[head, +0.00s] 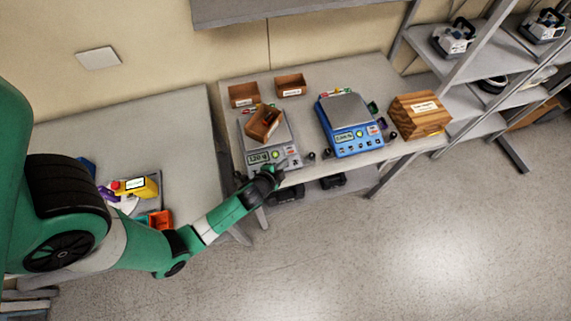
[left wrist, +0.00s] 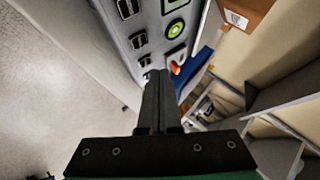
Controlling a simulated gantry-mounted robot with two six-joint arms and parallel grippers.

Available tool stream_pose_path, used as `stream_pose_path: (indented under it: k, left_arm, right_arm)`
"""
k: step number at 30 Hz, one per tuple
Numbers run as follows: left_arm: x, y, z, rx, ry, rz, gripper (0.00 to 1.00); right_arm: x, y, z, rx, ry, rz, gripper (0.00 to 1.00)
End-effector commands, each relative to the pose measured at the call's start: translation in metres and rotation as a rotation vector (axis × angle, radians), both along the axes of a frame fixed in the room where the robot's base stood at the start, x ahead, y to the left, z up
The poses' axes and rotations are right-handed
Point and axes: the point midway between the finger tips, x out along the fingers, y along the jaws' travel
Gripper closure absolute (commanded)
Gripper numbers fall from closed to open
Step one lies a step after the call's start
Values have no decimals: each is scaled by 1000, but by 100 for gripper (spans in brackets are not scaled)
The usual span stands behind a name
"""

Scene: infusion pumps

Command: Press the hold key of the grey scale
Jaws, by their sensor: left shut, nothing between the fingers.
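The grey scale (head: 293,150) stands on the bench with a tilted brown box (head: 263,122) on its pan. Its front panel has a lit display (head: 258,157) and a round green key (head: 276,155). In the left wrist view the grey panel (left wrist: 150,22) shows the green-ringed key (left wrist: 175,29) and several dark keys in a row. The key labels are too small to read, so I cannot tell which is hold. My left gripper (head: 279,171) is at the scale's front edge; its shut, empty fingertips (left wrist: 158,76) are close to the panel's keys. Contact cannot be told.
A blue scale (head: 347,130) stands to the right, with a wooden box (head: 418,114) beyond it. Two small brown bins (head: 243,95) (head: 290,85) sit behind the grey scale. Small dark objects lie between the scales. A left bench holds a yellow device (head: 140,187).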

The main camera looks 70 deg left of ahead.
Motion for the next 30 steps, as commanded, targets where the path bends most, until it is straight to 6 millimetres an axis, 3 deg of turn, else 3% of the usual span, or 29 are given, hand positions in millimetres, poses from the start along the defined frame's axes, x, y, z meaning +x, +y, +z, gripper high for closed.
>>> stream_pose_path:
  k: [30]
  left_arm:
    - [0, 3, -10, 0, 0, 0, 100]
  right_arm:
    - [0, 0, -7, 0, 0, 0, 50]
